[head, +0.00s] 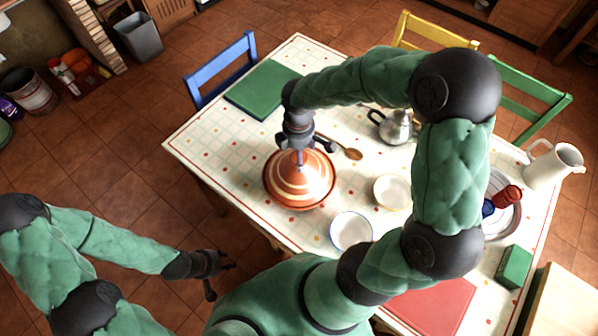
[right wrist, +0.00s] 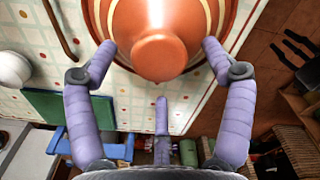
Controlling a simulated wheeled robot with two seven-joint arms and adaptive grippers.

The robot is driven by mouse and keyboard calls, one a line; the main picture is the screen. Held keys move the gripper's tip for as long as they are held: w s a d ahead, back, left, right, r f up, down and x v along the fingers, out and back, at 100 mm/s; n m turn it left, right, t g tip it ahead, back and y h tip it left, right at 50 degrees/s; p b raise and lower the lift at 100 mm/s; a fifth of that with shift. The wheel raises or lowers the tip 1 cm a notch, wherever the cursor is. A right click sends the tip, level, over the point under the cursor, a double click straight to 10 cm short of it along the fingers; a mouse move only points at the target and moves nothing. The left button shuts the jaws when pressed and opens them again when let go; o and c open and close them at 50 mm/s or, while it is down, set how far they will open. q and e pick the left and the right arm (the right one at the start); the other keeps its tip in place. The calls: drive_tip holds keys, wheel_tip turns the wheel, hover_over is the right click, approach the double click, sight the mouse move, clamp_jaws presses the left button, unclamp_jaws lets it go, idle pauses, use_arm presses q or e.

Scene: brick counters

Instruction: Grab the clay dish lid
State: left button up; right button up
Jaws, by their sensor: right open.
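The clay dish lid (head: 308,185) is a terracotta cone with cream bands, standing upright on the table in the head view. A dish under it is hard to make out. In the right wrist view the lid's rounded knob (right wrist: 160,55) points toward the camera. My right gripper (head: 299,155) is above the lid's top in the head view. Its fingers (right wrist: 160,50) are spread, with one on each side of the knob and a third below it in that picture; I see no grip. My left gripper (head: 222,272) is empty and open over the floor, away from the table.
The table (head: 215,140) also holds a green mat (head: 262,90), a wooden spoon (head: 352,153), a metal teapot (head: 396,127), two white bowls (head: 351,231) (head: 391,191) and a white pitcher (head: 553,165). A blue chair (head: 220,70) stands at the left edge.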

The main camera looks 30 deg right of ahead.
wheel_tip(320, 180, down, 3)
drive_tip(key=shift+d+f+b, duration=0.1)
drive_tip(key=shift+f+b, duration=0.05)
drive_tip(key=shift+b, duration=0.3)
clamp_jaws()
